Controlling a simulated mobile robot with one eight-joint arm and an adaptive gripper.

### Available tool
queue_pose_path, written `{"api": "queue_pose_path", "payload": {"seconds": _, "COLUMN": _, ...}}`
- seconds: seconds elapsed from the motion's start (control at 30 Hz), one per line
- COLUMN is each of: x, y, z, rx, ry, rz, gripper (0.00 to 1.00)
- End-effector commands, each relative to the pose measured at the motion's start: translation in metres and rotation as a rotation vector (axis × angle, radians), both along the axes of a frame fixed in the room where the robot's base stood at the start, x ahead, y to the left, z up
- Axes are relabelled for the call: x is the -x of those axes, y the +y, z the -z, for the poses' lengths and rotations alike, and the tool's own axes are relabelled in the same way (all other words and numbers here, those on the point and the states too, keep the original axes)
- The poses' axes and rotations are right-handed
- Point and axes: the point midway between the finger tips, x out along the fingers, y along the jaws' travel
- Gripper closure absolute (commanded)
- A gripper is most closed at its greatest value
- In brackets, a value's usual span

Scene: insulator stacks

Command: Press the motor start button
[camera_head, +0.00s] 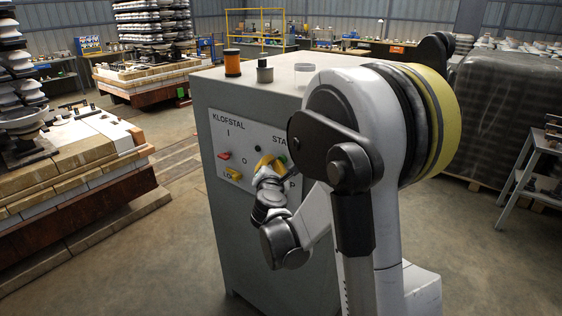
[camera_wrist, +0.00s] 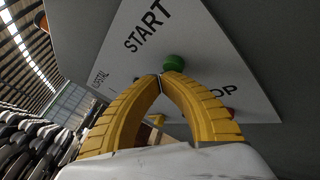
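The green round button (camera_wrist: 173,62) sits beside the word START on the light control panel (camera_wrist: 132,68). In the head view the green button (camera_head: 284,158) shows just right of my yellow fingers. My gripper (camera_wrist: 161,76) has its two yellow fingers brought together at the tips, with nothing between them. The tips are close to the green button; I cannot tell whether they touch it. A red button (camera_wrist: 232,112) near the word ending in "OP" is partly hidden by the right finger. In the head view my gripper (camera_head: 268,162) is in front of the grey cabinet's panel (camera_head: 236,133).
The grey cabinet (camera_head: 225,225) carries an orange spool (camera_head: 232,63) and a grey container (camera_head: 265,71) on top. A red switch (camera_head: 224,156) and a yellow switch (camera_head: 233,173) stick out at the panel's left. Pallets with insulator stacks (camera_head: 20,90) stand left; a table (camera_head: 535,165) is right.

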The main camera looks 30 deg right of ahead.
Motion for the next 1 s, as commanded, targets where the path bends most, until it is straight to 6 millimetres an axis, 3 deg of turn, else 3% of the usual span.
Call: {"api": "queue_pose_path", "payload": {"seconds": 1.0, "x": -0.0037, "y": -0.0101, "z": 0.0, "rx": 0.0, "ry": 0.001, "rz": 0.001, "gripper": 1.0}}
